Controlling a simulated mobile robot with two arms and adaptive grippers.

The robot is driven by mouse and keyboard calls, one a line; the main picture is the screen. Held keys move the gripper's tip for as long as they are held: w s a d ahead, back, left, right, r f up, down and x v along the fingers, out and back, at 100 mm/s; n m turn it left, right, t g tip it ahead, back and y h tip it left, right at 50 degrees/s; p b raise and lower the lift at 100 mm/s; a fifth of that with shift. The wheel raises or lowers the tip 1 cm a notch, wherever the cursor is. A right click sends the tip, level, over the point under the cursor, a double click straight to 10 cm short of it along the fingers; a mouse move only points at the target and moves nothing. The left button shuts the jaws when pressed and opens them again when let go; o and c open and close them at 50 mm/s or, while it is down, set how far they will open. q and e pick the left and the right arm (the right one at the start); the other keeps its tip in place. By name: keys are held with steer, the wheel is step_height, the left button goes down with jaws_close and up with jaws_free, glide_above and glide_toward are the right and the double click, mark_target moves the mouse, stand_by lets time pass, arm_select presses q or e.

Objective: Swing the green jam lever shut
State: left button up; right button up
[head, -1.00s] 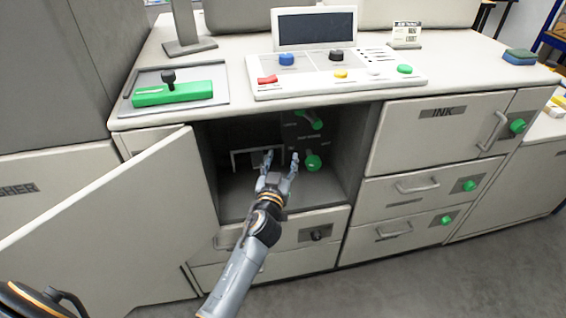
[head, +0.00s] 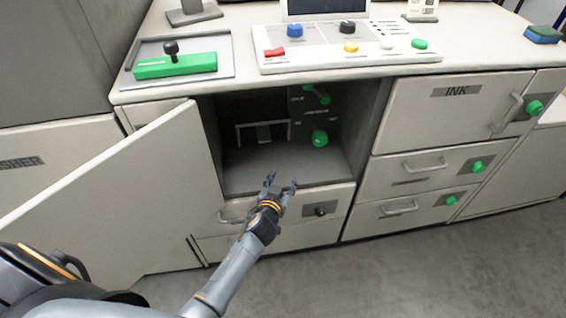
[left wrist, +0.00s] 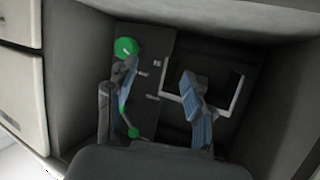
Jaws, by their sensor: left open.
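Two green levers are on a dark panel inside the open compartment: an upper one (head: 317,94) and a lower one with a round knob (head: 320,138). The panel labels are too small to read, so I cannot tell which is the jam lever. In the left wrist view a large green knob (left wrist: 126,47) and a smaller green end (left wrist: 132,132) show near one finger. My left gripper (head: 281,182) is open and empty, in front of the compartment's lower edge, apart from both levers. It also shows in the left wrist view (left wrist: 157,95). My right gripper is out of view.
The compartment's door (head: 125,190) stands open at the left. A pale bracket (head: 263,132) is inside at the back. A drawer with a dark knob (head: 320,210) lies below. The ink door (head: 455,115) and drawers are at the right. The control panel (head: 345,45) is on top.

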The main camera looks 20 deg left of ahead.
arm_select(q)
step_height(320, 180, down, 6)
steer(key=s+g, duration=0.1)
steer(key=s, duration=0.1)
steer(key=shift+s+a, duration=0.15)
steer(key=shift+s, duration=0.05)
